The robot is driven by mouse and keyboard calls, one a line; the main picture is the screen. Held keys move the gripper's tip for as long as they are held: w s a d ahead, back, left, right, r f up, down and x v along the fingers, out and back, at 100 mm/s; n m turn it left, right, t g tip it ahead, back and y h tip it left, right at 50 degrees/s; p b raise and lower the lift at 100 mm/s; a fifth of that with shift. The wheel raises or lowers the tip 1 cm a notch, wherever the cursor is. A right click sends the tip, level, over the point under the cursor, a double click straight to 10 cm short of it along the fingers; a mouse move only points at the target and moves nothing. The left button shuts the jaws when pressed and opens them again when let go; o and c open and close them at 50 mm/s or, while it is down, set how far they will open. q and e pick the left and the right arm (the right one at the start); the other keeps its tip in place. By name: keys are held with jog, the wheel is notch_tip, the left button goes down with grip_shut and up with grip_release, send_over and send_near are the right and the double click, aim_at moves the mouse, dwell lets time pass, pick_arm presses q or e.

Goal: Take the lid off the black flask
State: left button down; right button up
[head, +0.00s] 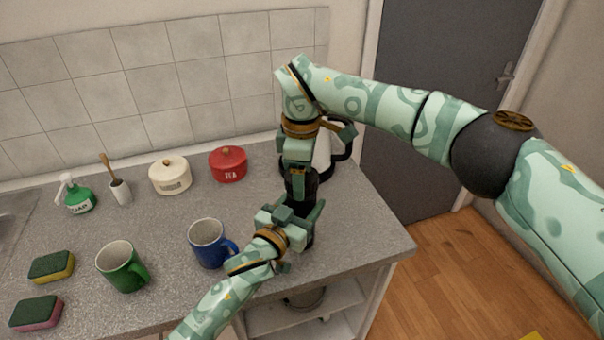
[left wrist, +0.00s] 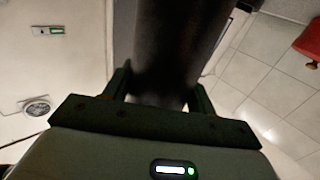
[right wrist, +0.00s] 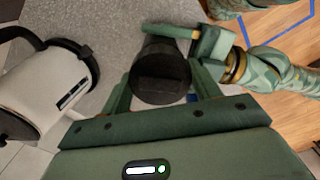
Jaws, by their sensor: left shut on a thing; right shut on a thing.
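The black flask (head: 301,190) stands upright near the right end of the grey counter, partly hidden by my grippers. My left gripper (head: 303,220) is shut around its body from the front left. In the left wrist view the flask (left wrist: 178,45) is a dark cylinder between the fingers. My right gripper (head: 297,175) points down from above and is shut on the flask's lid. In the right wrist view the dark round lid (right wrist: 160,78) lies between the fingers, with my left gripper (right wrist: 190,40) close below. No gap between lid and body is clear.
A white kettle (head: 322,155) stands close behind the flask. A blue mug (head: 208,245) and a green mug (head: 122,268) stand to the left. A red tea canister (head: 228,165) and a cream canister (head: 170,177) are at the back. The counter ends on the right.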

pick_arm(q)
jog(key=shift+f, duration=0.3)
pick_arm(e)
jog(key=n, duration=0.6)
jog(key=shift+w+n, duration=0.1)
jog(key=shift+n, duration=0.3)
jog(key=n, duration=0.6)
jog(key=shift+r+n, duration=0.1)
jog(key=shift+n, duration=0.3)
jog(key=n, duration=0.6)
jog(key=shift+n, duration=0.4)
jog(key=n, duration=0.6)
pick_arm(q)
jog(key=shift+a, duration=0.1)
pick_arm(e)
jog(key=n, duration=0.3)
jog(key=shift+n, duration=0.3)
jog(key=n, duration=1.5)
jog(key=shift+n, duration=0.3)
